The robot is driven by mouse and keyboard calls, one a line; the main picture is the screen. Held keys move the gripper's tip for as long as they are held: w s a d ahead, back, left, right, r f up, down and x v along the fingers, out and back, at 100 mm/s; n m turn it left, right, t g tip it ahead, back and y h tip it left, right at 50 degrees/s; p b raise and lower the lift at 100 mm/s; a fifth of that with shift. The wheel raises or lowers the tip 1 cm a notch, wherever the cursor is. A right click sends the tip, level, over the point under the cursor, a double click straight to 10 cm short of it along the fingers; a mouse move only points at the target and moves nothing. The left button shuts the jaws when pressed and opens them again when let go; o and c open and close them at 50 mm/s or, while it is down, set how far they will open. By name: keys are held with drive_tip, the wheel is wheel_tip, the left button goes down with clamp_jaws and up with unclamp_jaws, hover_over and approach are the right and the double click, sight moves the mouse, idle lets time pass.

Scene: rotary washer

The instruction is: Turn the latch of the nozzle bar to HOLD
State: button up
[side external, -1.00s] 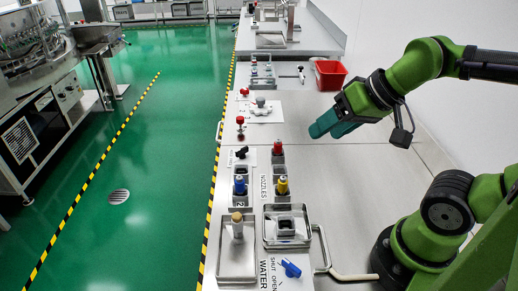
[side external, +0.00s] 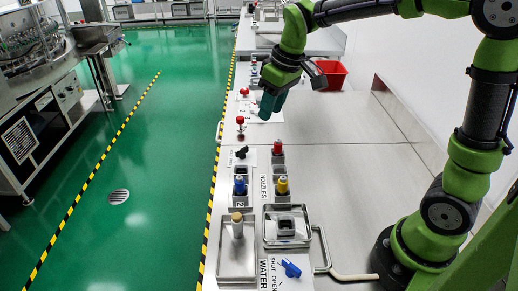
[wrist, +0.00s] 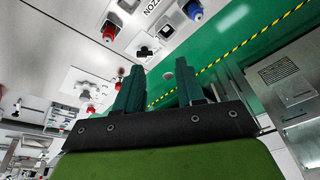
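A small black latch-like knob (side external: 241,152) stands on the steel counter beside the nozzle station, left of the red-capped nozzle. In the wrist view a black T-shaped handle (wrist: 145,52) sits on a white plate; its setting and any HOLD marking are too small to read. My gripper (side external: 268,108) is above the counter, farther back than the knob and apart from it. In the wrist view its two teal fingers (wrist: 160,72) are spread with an empty gap.
Red (side external: 278,148), blue (side external: 240,185) and yellow (side external: 282,185) capped nozzles stand near the knob. Red knobs (side external: 240,121) stand behind it. Metal trays (side external: 237,272) and a blue water handle (side external: 291,268) are in front. The counter's right side is clear; a red bin (side external: 331,74) is at the back.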

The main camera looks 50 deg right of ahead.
sight(242, 149)
drive_tip(key=w+d+f+n+g+h, duration=0.1)
drive_tip(key=w+f+n, duration=0.1)
drive_tip(key=w+n, duration=0.55)
drive_tip(key=w+d+f+n+g, duration=0.2)
drive_tip(key=w+n, duration=0.4)
drive_tip(key=n, duration=0.2)
drive_tip(key=f, duration=1.6)
drive_tip(key=shift+w+a+f, duration=0.15)
drive_tip(key=shift+a+f, duration=0.05)
drive_tip(key=shift+a, duration=0.05)
clamp_jaws()
